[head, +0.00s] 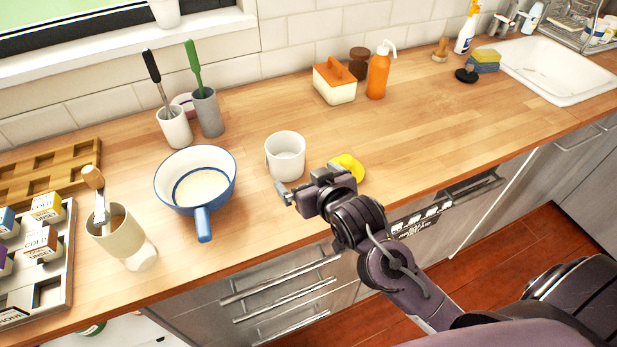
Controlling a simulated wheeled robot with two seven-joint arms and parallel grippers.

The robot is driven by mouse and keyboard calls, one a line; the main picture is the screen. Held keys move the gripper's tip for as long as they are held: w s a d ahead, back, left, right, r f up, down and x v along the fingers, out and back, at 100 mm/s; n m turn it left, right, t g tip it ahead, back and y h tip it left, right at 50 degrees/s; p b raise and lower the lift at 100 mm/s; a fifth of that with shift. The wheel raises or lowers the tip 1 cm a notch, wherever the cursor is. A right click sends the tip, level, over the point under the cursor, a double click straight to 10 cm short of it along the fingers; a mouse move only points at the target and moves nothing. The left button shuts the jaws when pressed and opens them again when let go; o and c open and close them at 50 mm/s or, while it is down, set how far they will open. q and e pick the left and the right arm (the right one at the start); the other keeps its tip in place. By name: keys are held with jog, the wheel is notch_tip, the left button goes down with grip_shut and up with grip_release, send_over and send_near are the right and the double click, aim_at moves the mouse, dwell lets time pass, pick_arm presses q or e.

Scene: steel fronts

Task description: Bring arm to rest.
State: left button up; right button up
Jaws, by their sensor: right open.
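My right gripper (303,190) is over the front part of the wooden counter, at the front right of a white cup (285,156). Its jaws are open and I see nothing held between them. Its arm comes in from the lower right. A yellow object (348,165) lies on the counter just behind the gripper and is partly hidden by it. My left gripper is not in view.
A blue-rimmed white pan (196,178) stands left of the cup, its handle toward the counter's front edge. A beige mug (115,233) stands at the front left, beside a tray (66,290) of small boxes. The counter (440,110) is clear at centre right.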

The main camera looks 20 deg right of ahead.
jog(key=s+f+g, duration=0.1)
jog(key=s, duration=0.1)
jog(key=s+f+g, duration=0.1)
jog(key=s+f, duration=0.1)
jog(key=s+f+g, duration=0.1)
jog(key=s+g, duration=0.1)
jog(key=shift+s+d+f+n, duration=0.1)
jog(key=shift+s+f+n, duration=0.2)
jog(key=shift+s+f, duration=0.1)
jog(key=s+d+f+g, duration=0.1)
jog(key=s+f+g, duration=0.35)
jog(key=s, duration=0.55)
notch_tip(320, 180, down, 27)
jog(key=s+n+g, duration=0.1)
jog(key=g, duration=0.1)
jog(key=s+d+f, duration=0.2)
jog(key=s+f, duration=0.8)
jog(key=s+d+f+g, duration=0.1)
jog(key=s+d+f, duration=0.1)
jog(key=s+f, duration=0.7)
jog(key=shift+s+f+h, duration=0.4)
jog(key=shift+s, duration=0.35)
